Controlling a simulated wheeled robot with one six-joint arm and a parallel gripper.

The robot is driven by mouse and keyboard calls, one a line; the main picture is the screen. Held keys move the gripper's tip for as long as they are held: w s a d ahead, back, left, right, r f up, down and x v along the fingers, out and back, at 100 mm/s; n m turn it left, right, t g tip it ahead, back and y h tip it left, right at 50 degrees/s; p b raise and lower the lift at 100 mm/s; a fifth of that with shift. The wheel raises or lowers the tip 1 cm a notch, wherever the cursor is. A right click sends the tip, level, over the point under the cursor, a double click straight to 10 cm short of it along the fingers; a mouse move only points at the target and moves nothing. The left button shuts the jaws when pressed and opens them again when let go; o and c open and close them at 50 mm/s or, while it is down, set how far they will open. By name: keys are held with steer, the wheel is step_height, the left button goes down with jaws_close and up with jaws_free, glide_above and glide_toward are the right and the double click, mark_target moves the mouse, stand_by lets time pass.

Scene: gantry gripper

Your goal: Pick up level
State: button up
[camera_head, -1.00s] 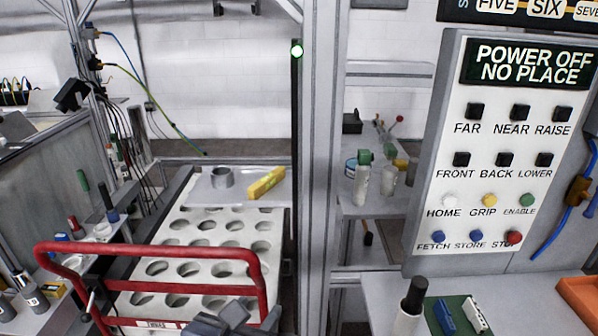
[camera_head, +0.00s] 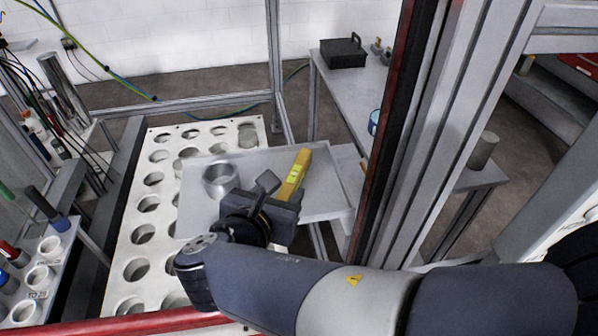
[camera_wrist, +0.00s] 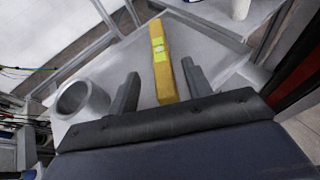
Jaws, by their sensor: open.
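The yellow level (camera_head: 293,177) lies on a grey tray (camera_head: 325,205), to the right of a metal cup. In the wrist view the level (camera_wrist: 162,60) runs away from me, its near end between my two fingers. My gripper (camera_head: 272,192) is open and empty, just left of and near the level in the head view. In the wrist view my gripper (camera_wrist: 160,92) has a finger on each side of the level's near end. I cannot tell how high the fingers are above the tray. My gripper hides part of the tray.
The metal cup (camera_head: 221,179) stands on the tray, left of my gripper; it also shows in the wrist view (camera_wrist: 82,100). A white plate with holes (camera_head: 145,205) lies beneath and left. A frame post (camera_head: 410,130) rises at the right. A red rail (camera_head: 150,322) crosses the front.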

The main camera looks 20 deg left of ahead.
mark_target(291, 180)
steer(key=shift+x, duration=2.75)
steer(key=shift+r, duration=0.1)
steer(key=shift+c, duration=0.2)
jaws_close()
